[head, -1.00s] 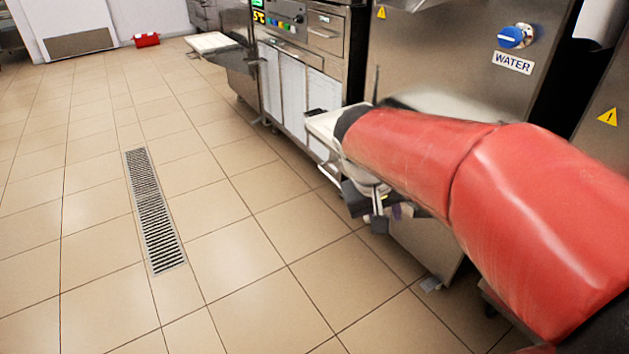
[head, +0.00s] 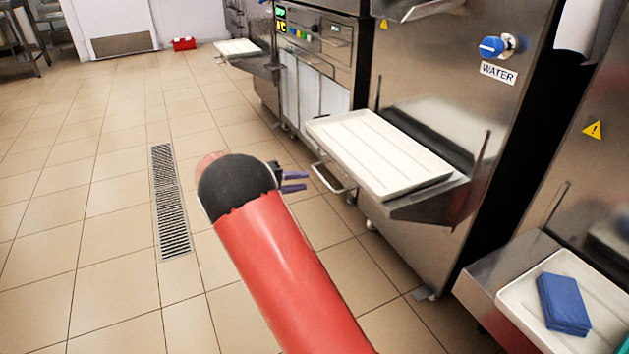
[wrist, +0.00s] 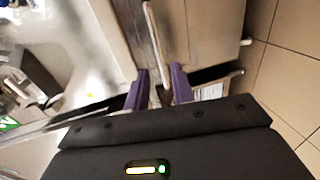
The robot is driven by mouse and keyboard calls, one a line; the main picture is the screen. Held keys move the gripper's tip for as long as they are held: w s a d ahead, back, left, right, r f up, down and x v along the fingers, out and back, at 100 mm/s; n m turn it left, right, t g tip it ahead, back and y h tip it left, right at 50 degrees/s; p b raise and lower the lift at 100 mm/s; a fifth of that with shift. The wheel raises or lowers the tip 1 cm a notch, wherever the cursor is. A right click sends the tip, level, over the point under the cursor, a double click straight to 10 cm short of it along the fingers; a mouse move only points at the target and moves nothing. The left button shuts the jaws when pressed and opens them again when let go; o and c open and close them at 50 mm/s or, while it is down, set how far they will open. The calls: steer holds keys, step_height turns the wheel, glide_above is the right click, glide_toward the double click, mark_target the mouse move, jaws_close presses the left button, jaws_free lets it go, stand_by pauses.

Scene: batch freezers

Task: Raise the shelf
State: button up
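The steel shelf (head: 430,200) juts out level from the front of the freezer with the WATER knob. A white tray (head: 352,150) lies on it. A bar handle (head: 330,182) sticks out from the shelf's left side. My gripper (head: 304,182) is just left of the handle, with its purple fingers pointing right at it. In the wrist view the fingers are open, and a thin pale bar (wrist: 153,45), likely the handle, lines up with the gap between them. I cannot tell if it is touched. My red arm hides part of the gripper.
Another shelf with a white tray (head: 545,290) and a blue block (head: 563,304) stands at the lower right. A further shelf (head: 238,47) juts out at the back. A red box (head: 184,44) lies on the far floor. The tiled floor at left, with a drain grate (head: 170,200), is clear.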

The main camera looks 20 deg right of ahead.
mark_target(321, 178)
steer(key=x, duration=0.7)
steer(key=shift+d, duration=0.35)
jaws_close()
